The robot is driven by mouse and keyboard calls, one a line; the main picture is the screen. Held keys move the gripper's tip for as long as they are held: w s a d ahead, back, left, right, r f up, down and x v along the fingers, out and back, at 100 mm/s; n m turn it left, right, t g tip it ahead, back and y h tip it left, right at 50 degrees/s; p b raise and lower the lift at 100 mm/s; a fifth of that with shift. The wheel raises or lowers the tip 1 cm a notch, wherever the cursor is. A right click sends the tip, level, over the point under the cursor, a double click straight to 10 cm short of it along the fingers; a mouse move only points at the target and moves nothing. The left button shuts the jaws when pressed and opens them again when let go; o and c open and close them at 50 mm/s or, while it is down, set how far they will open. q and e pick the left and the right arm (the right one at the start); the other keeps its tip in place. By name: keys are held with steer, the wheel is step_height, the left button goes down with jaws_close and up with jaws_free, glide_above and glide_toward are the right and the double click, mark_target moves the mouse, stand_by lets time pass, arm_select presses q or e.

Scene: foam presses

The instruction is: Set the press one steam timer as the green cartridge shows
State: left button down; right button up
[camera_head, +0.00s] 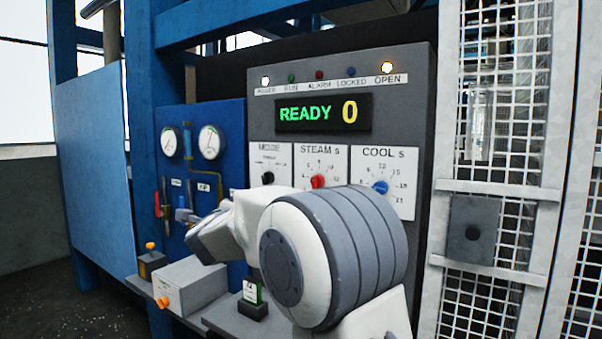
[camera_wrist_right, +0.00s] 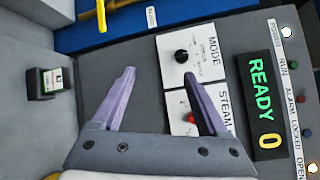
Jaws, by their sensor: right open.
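The steam knob, red under "STEAM s", shows in the head view (camera_head: 317,181) on the grey control panel (camera_head: 410,110), its lower part close to my arm's outline. In the right wrist view the red knob (camera_wrist_right: 191,118) is partly hidden by a finger. The green cartridge (camera_head: 260,293) stands in a black holder on the ledge, partly behind my arm; it also shows in the wrist view (camera_wrist_right: 53,80), its label too small to read. My right gripper (camera_wrist_right: 160,72) is open and empty in front of the panel, fingers apart. My left gripper is not in view.
The display (camera_head: 323,113) reads READY 0, and the OPEN lamp (camera_head: 387,67) is lit. The black mode knob (camera_head: 268,178) and blue cool knob (camera_head: 380,187) flank the steam knob. Gauges (camera_head: 209,142) and valves sit left. A grey box (camera_head: 190,284) stands on the ledge.

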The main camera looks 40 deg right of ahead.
mark_target(314, 182)
steer(key=s+d+r+m+g+h+p, duration=0.1)
steer(key=s+d+r+m+g+h, duration=0.15)
steer(key=d+m+h, duration=0.35)
steer(key=s+d+r+m+g+h+p, duration=0.15)
steer(key=d+m+g, duration=0.3)
steer(key=d, duration=0.45)
steer(key=shift+t+y, duration=0.25)
steer(key=shift+t, duration=0.05)
steer(key=p+x, duration=0.1)
steer(key=x, duration=0.3)
steer(key=p+x, duration=0.2)
steer(key=x, duration=0.2)
steer(key=shift+d+r, duration=0.25)
steer(key=shift+d, duration=0.15)
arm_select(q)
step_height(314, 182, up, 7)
arm_select(e)
steer(key=shift+w+d+f, duration=0.1)
steer(key=shift+w+d, duration=0.1)
steer(key=shift+d, duration=0.25)
jaws_close()
arm_select(q)
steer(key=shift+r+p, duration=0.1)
steer(key=shift+p, duration=0.25)
